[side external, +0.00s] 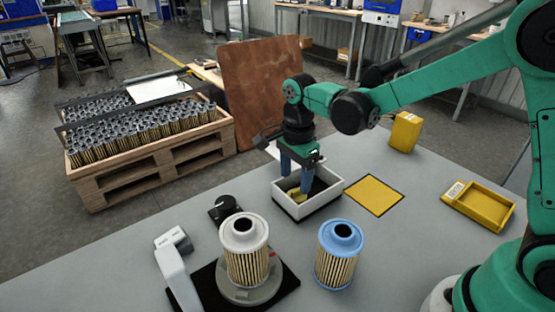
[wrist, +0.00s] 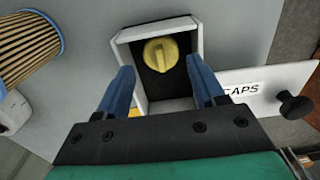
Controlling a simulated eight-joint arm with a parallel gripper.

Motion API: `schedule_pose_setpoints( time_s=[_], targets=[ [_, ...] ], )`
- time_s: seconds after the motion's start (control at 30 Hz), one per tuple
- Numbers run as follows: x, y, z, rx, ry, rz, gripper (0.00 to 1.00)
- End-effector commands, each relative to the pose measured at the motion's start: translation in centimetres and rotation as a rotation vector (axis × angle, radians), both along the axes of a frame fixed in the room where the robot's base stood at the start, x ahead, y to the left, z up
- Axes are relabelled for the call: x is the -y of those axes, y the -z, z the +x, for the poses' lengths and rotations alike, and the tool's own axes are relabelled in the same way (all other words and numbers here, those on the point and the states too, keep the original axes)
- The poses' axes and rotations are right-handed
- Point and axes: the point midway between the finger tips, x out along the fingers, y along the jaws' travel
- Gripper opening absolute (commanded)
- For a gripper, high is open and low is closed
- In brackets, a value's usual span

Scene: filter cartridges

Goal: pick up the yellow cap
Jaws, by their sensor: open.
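The yellow cap (wrist: 160,54) is round with a raised ridge across its top. It lies on the dark floor of a white box (side external: 310,207), whose wall also shows in the wrist view (wrist: 124,54). In the side external view the cap (side external: 295,194) is partly hidden by my gripper. My gripper (side external: 296,190) points down at the box. Its two blue fingers are apart, with nothing between the tips. In the wrist view my gripper (wrist: 158,72) has its fingers on either side of the box's near part, and the cap lies just beyond the tips.
A white lid marked CAPS with a black knob (wrist: 297,105) is beside the box. A white-capped filter (side external: 245,250) stands on a round base, and a blue-capped filter (side external: 339,255) stands near it. A yellow mat (side external: 376,195), yellow tray (side external: 478,207) and yellow block (side external: 405,132) are to the right.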

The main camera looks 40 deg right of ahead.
Motion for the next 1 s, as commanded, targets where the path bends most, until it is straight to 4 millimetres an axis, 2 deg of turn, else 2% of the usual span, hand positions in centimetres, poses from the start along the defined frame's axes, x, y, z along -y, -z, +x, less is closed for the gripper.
schedule_pose_setpoints(
  time_s=[0.1,0.23,0.57,0.67,0.7,0.73,1.0],
  targets=[
    [0.0,1.7,0.0,0.001,-0.001,0.000,0.62],
    [0.0,3.0,0.0,0.002,-0.002,0.001,0.62],
    [0.0,3.5,0.0,0.003,-0.003,0.001,0.62],
    [0.0,3.5,0.0,0.003,-0.003,0.001,0.37],
    [0.0,3.5,0.0,0.003,-0.003,0.001,0.25],
    [0.0,3.5,0.0,0.003,-0.003,0.001,0.19],
    [0.0,3.4,0.0,0.003,-0.003,0.001,0.19]
  ],
)
